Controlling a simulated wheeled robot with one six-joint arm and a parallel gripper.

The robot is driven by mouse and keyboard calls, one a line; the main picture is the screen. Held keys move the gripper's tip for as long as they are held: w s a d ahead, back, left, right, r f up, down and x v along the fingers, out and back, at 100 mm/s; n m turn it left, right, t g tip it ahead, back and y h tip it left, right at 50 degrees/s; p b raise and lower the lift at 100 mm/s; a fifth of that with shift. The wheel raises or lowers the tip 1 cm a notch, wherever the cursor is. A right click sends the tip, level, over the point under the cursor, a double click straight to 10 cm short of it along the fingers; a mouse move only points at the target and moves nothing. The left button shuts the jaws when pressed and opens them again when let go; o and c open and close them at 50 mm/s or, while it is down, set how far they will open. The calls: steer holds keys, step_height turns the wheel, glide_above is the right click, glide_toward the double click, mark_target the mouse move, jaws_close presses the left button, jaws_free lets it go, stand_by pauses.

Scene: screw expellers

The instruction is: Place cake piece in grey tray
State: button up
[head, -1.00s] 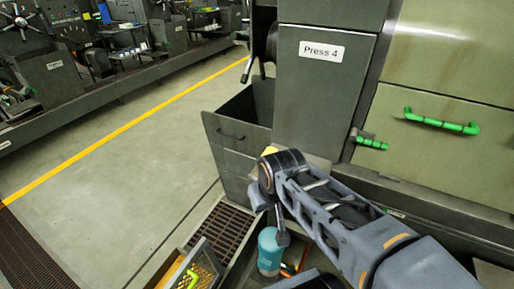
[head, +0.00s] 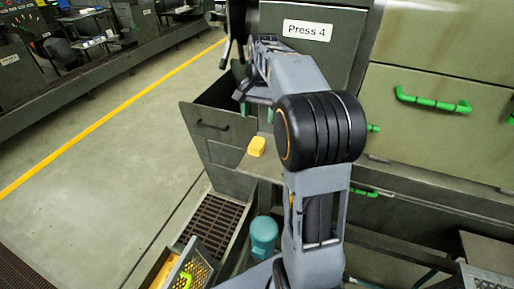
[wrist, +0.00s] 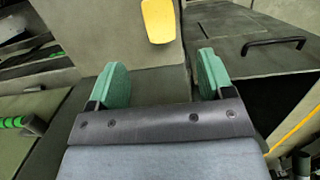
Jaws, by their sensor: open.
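The cake piece (head: 257,146) is a small yellow block on a grey ledge at the foot of Press 4. In the wrist view the cake piece (wrist: 158,20) lies beyond my fingertips, roughly in line with the gap between them. My gripper (wrist: 164,78) is open and empty, its two green pads apart and not touching the piece.
The Press 4 housing (head: 307,60) rises behind my arm. Green handles (head: 432,101) stick out from panels on the right. A brown grating (head: 212,226), a teal cylinder (head: 264,236) and a perforated box (head: 192,270) are below. The floor at left is clear.

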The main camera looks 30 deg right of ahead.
mark_target(257, 143)
steer(key=f, duration=0.3)
steer(key=a+f, duration=0.1)
steer(key=f, duration=0.3)
steer(key=s+f, duration=0.1)
steer(key=f, duration=0.3)
steer(key=shift+s+a+f, duration=0.1)
steer(key=shift+a, duration=0.05)
steer(key=c, duration=1.1)
